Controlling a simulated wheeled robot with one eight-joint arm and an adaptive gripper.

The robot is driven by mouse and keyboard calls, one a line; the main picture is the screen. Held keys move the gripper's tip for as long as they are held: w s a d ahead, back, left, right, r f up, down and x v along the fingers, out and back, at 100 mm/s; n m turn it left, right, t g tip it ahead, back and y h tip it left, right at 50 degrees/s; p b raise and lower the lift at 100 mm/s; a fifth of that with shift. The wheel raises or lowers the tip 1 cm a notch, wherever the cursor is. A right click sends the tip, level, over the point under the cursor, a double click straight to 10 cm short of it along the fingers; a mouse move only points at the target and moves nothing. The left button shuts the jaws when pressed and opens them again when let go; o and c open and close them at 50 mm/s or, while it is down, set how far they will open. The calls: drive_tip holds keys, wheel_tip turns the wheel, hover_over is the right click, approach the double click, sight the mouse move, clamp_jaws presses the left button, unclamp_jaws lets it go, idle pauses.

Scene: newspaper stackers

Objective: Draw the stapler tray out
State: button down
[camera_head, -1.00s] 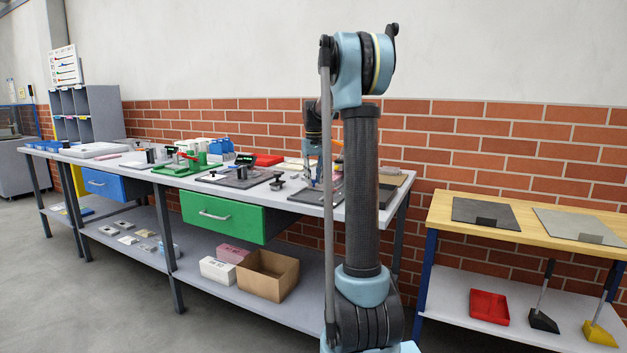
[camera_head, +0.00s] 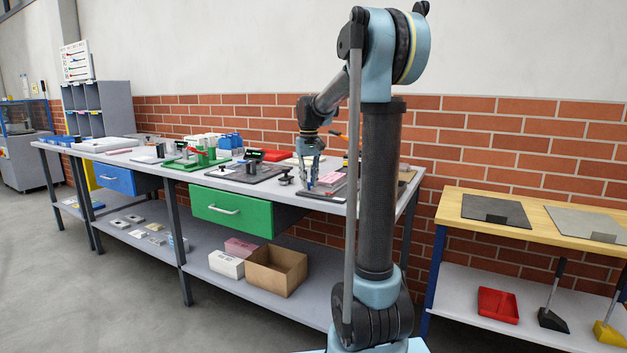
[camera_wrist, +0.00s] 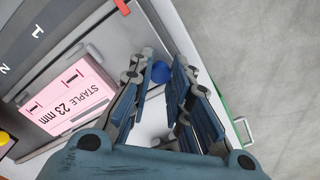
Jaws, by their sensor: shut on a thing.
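My gripper (camera_wrist: 164,64) is shut on a blue round knob (camera_wrist: 161,72), which shows between the fingertips in the wrist view. A pink block marked "STAPLE 23 mm" (camera_wrist: 66,97) lies in a grey recessed part (camera_wrist: 30,128) to the left of the fingers. I cannot tell for sure whether this recessed part is the stapler tray, as the fingers hide how the knob joins it. In the head view my gripper (camera_head: 310,182) points down at the workbench top beside a pink item (camera_head: 329,180), left of my arm's column.
The long grey workbench (camera_head: 230,182) holds a green fixture (camera_head: 192,160) and dark plates. A cardboard box (camera_head: 276,271) stands on the lower shelf. A wooden-topped table (camera_head: 450,208) is at right.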

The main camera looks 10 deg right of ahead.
drive_tip(key=shift+s+a, duration=0.15)
drive_tip(key=shift+s, duration=0.05)
drive_tip(key=c, duration=1.5)
unclamp_jaws()
drive_tip(key=shift+o, duration=0.2)
drive_tip(key=shift+r, duration=0.6)
wheel_tip(320, 180, up, 11)
drive_tip(key=shift+f, duration=0.15)
